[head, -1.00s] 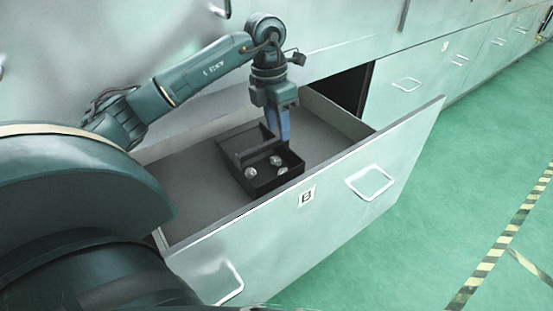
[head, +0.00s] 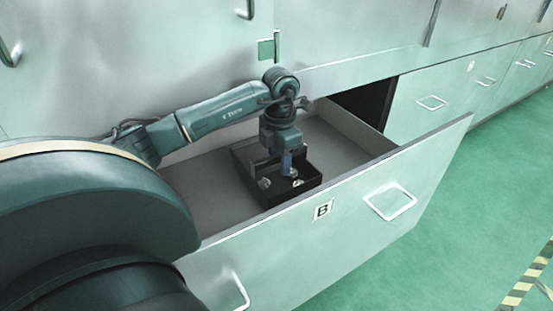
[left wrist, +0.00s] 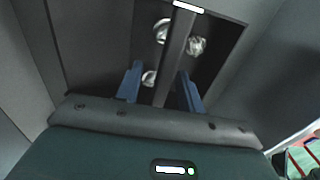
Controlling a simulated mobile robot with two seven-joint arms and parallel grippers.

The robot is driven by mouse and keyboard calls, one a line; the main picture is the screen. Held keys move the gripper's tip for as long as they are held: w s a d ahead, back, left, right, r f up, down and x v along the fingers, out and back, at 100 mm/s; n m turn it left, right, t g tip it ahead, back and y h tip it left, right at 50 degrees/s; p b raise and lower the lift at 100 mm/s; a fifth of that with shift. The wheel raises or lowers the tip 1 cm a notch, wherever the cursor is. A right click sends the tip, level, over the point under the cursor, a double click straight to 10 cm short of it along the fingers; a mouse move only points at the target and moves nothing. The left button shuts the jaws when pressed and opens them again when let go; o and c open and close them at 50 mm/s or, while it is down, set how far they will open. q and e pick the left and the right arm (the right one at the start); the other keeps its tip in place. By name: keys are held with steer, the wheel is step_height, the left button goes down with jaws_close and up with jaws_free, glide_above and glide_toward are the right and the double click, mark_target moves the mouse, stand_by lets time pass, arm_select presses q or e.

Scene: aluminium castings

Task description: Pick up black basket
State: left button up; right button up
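The black basket (head: 296,194) sits in the open drawer and holds several shiny metal castings. My left gripper (head: 288,164) points down over the basket, its blue fingers low inside the rim. In the left wrist view, the two fingers (left wrist: 159,88) stand apart, one on each side of the basket's dark handle bar (left wrist: 177,48), with gaps beside it. The gripper is open. Castings (left wrist: 197,45) show on the basket floor below the bar. The arm and gripper hide part of the basket in the head view. My right gripper is not in view.
The grey drawer, marked B on its front (head: 345,210), is pulled out, with free floor inside left of the basket. Closed drawers (head: 435,115) line the cabinet at right.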

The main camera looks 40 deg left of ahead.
arm_select(q)
steer(key=shift+f, duration=0.7)
steer(key=shift+c, duration=0.5)
jaws_close()
steer(key=shift+r, duration=0.1)
